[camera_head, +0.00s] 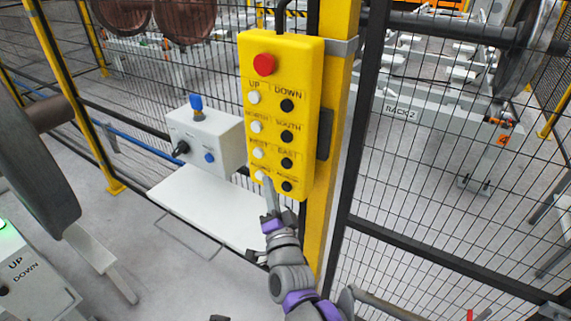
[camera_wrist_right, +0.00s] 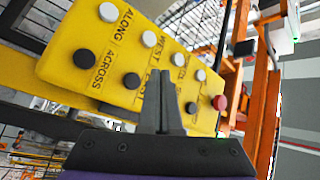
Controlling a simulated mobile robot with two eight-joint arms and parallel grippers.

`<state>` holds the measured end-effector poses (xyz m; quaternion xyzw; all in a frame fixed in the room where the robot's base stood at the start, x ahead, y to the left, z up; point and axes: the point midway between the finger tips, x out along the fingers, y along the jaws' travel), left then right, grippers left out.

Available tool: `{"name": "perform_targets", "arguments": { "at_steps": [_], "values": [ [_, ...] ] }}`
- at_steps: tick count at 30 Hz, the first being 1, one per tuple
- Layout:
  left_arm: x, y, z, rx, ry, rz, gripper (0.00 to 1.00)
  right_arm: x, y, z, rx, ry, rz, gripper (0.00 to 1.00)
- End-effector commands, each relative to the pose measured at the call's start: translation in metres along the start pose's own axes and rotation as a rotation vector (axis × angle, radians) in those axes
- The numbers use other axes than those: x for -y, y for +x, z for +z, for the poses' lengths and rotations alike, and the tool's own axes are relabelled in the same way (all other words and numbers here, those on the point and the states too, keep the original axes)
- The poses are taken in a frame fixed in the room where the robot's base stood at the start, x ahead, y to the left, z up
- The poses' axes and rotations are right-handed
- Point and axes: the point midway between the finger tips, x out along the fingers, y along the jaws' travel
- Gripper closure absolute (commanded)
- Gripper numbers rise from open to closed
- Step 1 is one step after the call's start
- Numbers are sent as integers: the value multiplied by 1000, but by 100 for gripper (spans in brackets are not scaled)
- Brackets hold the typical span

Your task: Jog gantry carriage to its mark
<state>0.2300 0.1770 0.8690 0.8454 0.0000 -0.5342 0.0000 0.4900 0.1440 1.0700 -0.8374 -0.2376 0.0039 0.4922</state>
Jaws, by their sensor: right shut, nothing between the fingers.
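A yellow pendant (camera_head: 283,120) hangs on a yellow post, with a red button (camera_head: 264,65) on top and rows of white and black buttons labelled UP/DOWN, NORTH/SOUTH, WEST/EAST and ALONG/ACROSS. My right gripper (camera_head: 267,190) is shut and empty, its tips at the lower left of the pendant by the white bottom-row button. In the right wrist view the pendant (camera_wrist_right: 130,45) lies behind the shut fingers (camera_wrist_right: 166,78); I cannot tell whether they touch it. The gantry carriage and its mark cannot be made out. My left gripper is not in view.
A grey control box (camera_head: 206,140) with a blue knob stands left of the pendant above a white shelf (camera_head: 215,205). Mesh fencing (camera_head: 440,190) closes off the right; a rack labelled RACK-2 (camera_head: 400,110) stands behind it. A large wheel (camera_head: 40,165) is at left.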

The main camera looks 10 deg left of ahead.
Motion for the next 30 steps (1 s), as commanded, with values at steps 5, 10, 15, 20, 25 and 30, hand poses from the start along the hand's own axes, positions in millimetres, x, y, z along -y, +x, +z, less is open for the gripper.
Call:
{"name": "perform_targets", "arguments": {
  "at_steps": [5, 10, 15, 20, 25, 30],
  "values": [
    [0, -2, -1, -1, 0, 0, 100, -14, 18, -14, -1, -2, 2, 100],
    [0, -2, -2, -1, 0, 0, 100, -22, 30, -22, -1, -1, 1, 100],
    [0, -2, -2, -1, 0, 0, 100, -26, 34, -25, 0, 1, 1, 100],
    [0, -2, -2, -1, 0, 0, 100, -26, 35, -26, 1, 0, 1, 100],
    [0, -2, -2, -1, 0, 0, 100, -26, 35, -26, 1, 0, 1, 100],
    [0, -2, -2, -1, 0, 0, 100, -26, 35, -25, 1, 0, 1, 100]
  ]
}}
